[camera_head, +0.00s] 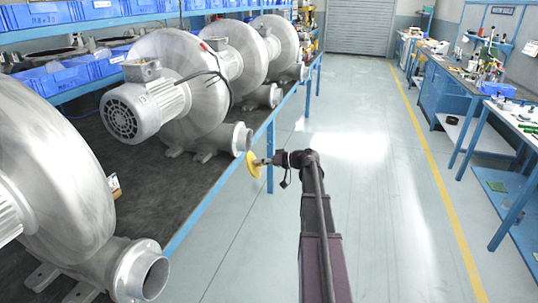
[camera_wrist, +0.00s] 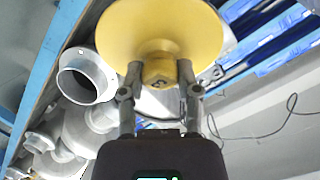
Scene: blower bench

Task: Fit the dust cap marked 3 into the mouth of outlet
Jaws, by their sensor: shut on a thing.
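My gripper (camera_head: 267,161) is shut on the yellow dust cap (camera_head: 253,164), held off the bench's aisle-side edge. In the wrist view, my gripper's fingers (camera_wrist: 160,68) pinch the small knob on the back of the cap (camera_wrist: 160,25). The nearest blower's outlet (camera_head: 148,275) has an open round mouth. An open outlet mouth (camera_wrist: 88,75) also shows left of the cap in the wrist view.
Several grey blowers, including one with a finned motor (camera_head: 135,110), line the dark-topped bench (camera_head: 190,190) with blue legs. Blue bins (camera_head: 55,78) sit along its back. The aisle floor (camera_head: 375,190) is clear. A blue workbench (camera_head: 450,90) stands at the right.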

